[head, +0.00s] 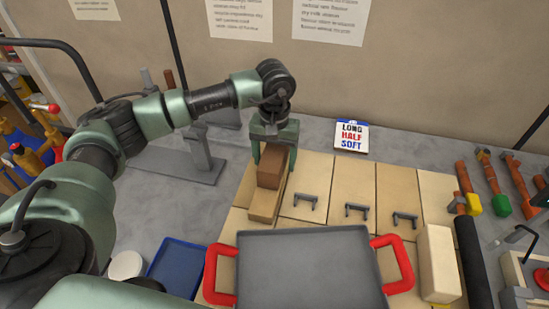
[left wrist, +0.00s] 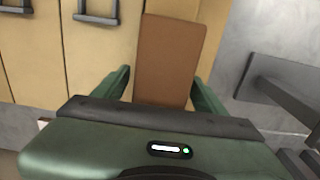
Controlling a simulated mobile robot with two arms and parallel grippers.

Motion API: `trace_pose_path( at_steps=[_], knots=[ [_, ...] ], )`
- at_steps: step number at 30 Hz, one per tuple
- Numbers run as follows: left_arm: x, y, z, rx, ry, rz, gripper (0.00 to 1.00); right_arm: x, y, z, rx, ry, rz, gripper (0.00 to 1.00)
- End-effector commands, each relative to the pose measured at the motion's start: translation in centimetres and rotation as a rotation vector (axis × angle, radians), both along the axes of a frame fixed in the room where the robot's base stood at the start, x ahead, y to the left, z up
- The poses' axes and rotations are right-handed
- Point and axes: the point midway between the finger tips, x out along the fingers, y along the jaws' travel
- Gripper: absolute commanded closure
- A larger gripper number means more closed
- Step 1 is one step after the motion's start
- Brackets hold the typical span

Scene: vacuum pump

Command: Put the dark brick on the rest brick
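The dark brick (head: 270,178) is brown and lies lengthwise over a lighter tan brick (head: 264,207), which looks like the rest brick; it appears to sit on it. My left gripper (head: 274,150) is above, with its fingers on either side of the dark brick's far part. In the left wrist view the dark brick (left wrist: 170,55) lies between the two green fingers, with a narrow gap at the left finger, so the gripper looks slightly open. The rest brick is hidden in that view. My right gripper is not in view.
A grey tray (head: 310,265) with red handles stands in front. Wooden panels with grey handles (head: 357,208) lie behind it. A pale block (head: 437,262) stands at the right. A blue tray (head: 180,268) lies at the left, and a grey stand (head: 199,155) is left of the gripper.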

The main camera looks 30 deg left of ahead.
Motion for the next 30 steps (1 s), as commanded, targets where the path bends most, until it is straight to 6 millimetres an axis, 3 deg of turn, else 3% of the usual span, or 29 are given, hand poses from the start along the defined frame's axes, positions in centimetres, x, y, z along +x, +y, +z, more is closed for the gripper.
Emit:
trace_pose_path(
  at_steps=[8,21,30],
  knots=[
    [0.1,0.0,1.0,-0.001,-0.003,0.0,0.28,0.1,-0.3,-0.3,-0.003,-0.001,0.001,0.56],
    [0.1,0.0,9.8,-0.001,-0.005,-0.001,0.28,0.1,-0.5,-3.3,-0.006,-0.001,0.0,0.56],
    [0.0,0.0,12.3,-0.001,0.0,0.0,0.28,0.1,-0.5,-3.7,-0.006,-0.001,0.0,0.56]
  ],
)
